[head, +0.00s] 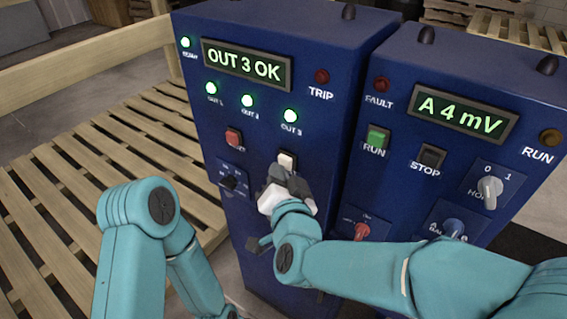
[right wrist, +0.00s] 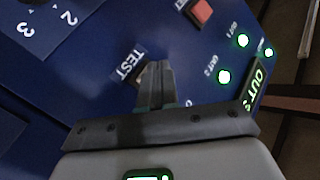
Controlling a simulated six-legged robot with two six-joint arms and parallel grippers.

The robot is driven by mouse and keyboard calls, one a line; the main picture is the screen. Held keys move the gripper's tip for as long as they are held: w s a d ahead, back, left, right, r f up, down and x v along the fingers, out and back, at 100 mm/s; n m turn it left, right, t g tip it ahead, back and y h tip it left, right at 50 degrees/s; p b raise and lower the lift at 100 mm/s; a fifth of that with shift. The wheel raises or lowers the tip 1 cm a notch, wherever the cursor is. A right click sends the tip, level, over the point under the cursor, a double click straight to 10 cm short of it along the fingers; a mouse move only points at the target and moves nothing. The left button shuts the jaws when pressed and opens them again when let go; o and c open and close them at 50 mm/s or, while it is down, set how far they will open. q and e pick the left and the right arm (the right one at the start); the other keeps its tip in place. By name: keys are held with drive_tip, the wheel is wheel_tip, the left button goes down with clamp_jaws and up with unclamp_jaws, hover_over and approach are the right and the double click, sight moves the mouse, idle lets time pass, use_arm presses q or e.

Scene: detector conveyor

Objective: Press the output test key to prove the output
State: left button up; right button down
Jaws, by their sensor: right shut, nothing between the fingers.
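The output test key (head: 287,160) is a pale key on the front of the left blue cabinet (head: 335,60). My right gripper (head: 287,172) is shut and empty, its fingertips at the key's lower edge. In the right wrist view the shut fingertips (right wrist: 158,66) lie beside the TEST label (right wrist: 130,66) and hide most of the key; I cannot tell whether they touch it. The cabinet display (head: 246,65) reads OUT 3 OK. The OUT 1 lamp (head: 211,88), OUT 2 lamp (head: 247,101) and OUT 3 lamp (head: 290,116) are lit green. My left gripper is not in view.
A red button (head: 233,137) and a black selector (head: 229,181) sit left of the key. The right blue cabinet (head: 400,75) carries a display (head: 463,112) reading A 4 mV, a green RUN button (head: 377,139) and a STOP button (head: 430,158). A wooden pallet (head: 60,190) lies left.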

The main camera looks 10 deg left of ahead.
drive_tip(key=shift+s+a, duration=0.2)
drive_tip(key=shift+s, duration=0.3)
drive_tip(key=s, duration=0.1)
drive_tip(key=s+a, duration=0.1)
drive_tip(key=s, duration=0.2)
drive_tip(key=shift+s+a+b, duration=0.3)
drive_tip(key=shift+s+a, duration=0.05)
drive_tip(key=shift+s, duration=0.05)
drive_tip(key=shift+w+f, duration=0.1)
idle(0.4)
